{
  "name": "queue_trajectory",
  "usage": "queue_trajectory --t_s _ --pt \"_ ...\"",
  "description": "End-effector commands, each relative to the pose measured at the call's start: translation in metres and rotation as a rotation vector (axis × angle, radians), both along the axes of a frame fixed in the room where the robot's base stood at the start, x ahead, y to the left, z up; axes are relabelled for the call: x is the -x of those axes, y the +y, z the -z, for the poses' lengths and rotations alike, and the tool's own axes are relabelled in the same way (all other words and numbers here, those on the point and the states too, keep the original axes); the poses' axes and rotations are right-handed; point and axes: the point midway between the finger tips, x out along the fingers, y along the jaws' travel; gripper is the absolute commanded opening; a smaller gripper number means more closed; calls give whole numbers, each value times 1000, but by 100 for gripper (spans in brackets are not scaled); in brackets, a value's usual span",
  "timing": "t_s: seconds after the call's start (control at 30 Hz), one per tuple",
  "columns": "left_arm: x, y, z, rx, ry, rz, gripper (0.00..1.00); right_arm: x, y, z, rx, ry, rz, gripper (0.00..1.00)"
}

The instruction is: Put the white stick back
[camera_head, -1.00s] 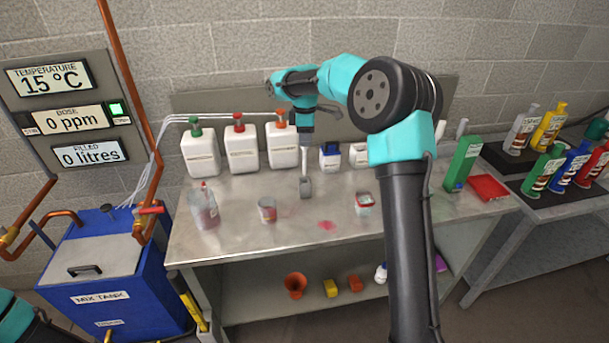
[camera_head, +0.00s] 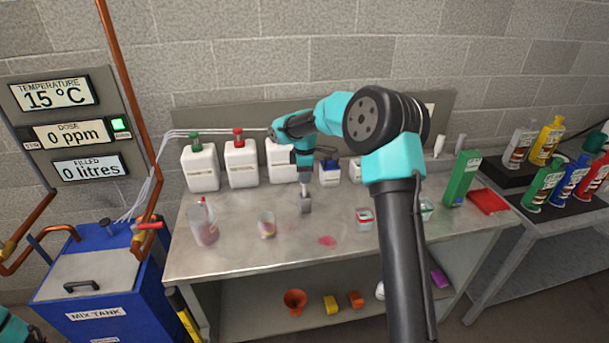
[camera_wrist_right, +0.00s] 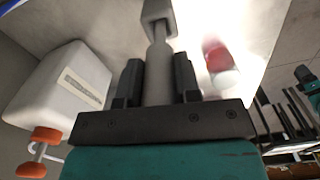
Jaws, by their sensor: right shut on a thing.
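My right gripper (camera_head: 305,172) reaches over the middle of the bench, in front of the white jugs. It is shut on a pale stick (camera_head: 304,188) that hangs down, with a grey block-like end (camera_head: 305,206) near or on the bench top; I cannot tell whether it touches. In the right wrist view the stick (camera_wrist_right: 158,78) stands between the two dark fingers, with its square end (camera_wrist_right: 157,10) beyond the fingertips. My left gripper is out of view; only a bit of my left arm shows at the lower left corner.
The steel bench (camera_head: 290,250) holds a clear beaker (camera_head: 205,225), a small cup (camera_head: 267,225), a red-and-white tub (camera_head: 364,218) and a pink spill (camera_head: 327,241). White jugs (camera_head: 241,163) stand behind. A green box (camera_head: 461,180) and red tray (camera_head: 488,202) are at the right.

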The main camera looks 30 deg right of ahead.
Motion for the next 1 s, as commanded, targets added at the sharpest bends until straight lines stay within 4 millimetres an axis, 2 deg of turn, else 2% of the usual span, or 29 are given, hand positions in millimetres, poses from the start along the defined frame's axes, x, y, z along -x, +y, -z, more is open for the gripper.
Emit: queue_trajectory --t_s 0.4,0.43,0.67,1.0 --pt "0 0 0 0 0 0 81 0 0 4 0 -1 0 7" --pt "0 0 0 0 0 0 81 0 0 4 0 -2 0 33" --pt "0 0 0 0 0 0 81 0 0 4 0 -2 0 55" --pt "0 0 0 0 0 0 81 0 0 1 0 -2 0 56"
